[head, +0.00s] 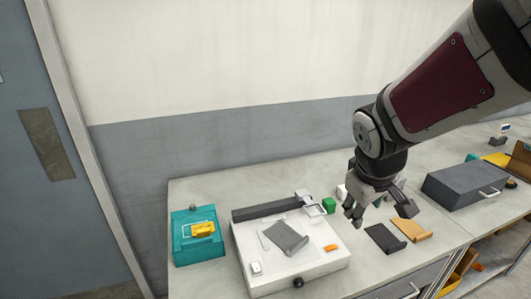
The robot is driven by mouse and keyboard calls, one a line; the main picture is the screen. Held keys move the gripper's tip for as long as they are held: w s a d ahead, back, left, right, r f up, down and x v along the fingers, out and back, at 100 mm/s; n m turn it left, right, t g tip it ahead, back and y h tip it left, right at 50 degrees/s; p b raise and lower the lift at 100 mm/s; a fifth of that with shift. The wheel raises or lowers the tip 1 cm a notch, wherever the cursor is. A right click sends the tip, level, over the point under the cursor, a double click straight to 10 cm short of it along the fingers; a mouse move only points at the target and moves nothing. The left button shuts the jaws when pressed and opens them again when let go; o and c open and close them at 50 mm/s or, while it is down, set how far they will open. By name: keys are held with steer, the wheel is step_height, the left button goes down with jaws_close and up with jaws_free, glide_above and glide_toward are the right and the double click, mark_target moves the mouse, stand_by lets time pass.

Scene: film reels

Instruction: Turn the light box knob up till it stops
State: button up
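The light box (322,258) is a white, flat-topped box on the bench. A round black knob (298,282) sits low on its front face. Its turned position is too small to tell. My gripper (352,214) hangs above the bench, to the right of the box's back right corner. It is well apart from the knob, up and to the right of it. Its fingertips show a gap with nothing between them, so it looks open and empty.
On the box lie a grey sheet (286,238), an orange piece (331,247) and a white piece (256,268). A teal case (198,246) stands left. A green block (329,205), a black plate (384,238), a tan plate (411,230) and a grey box (466,184) stand right.

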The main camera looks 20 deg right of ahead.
steer(key=shift+a+r, duration=0.8)
steer(key=shift+r, duration=0.25)
